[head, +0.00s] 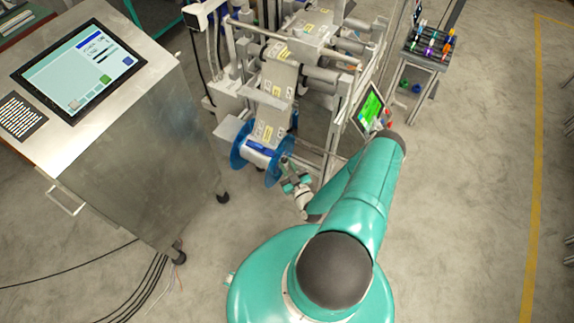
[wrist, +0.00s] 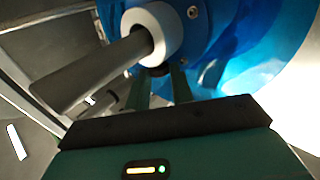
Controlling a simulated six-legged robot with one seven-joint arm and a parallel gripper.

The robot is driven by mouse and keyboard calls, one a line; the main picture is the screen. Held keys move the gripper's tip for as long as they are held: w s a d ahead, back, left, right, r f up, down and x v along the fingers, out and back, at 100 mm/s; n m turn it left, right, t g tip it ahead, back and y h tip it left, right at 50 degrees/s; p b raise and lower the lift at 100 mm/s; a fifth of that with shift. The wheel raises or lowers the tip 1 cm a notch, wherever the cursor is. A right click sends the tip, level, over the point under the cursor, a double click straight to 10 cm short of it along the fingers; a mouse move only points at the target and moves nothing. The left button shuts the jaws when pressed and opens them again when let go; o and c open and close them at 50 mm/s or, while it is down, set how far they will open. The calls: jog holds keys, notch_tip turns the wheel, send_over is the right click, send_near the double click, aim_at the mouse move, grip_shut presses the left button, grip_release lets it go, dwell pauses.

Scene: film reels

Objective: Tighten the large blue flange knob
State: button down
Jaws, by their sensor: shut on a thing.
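The film reel has two blue flanges (head: 240,150) at the lower end of the machine in the head view. In the wrist view the near blue flange (wrist: 270,45) fills the upper right, with a white collar (wrist: 155,30) and a grey shaft (wrist: 90,72) in front of it. My gripper (head: 285,165) is at the near flange's right side. In the wrist view the two fingers of my gripper (wrist: 160,82) reach up beneath the collar. They are shut on a small part at the flange's hub, taken as the flange knob, which is mostly hidden between them.
A steel cabinet with a touch screen (head: 80,65) stands at the left. A small green-screen panel (head: 370,107) is close to my arm on the right. A rack of coloured items (head: 432,45) stands at the back right. Open floor (head: 470,220) lies at the right.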

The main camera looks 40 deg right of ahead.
jog(key=c, duration=1.2)
grip_release()
jog(key=shift+w, duration=0.1)
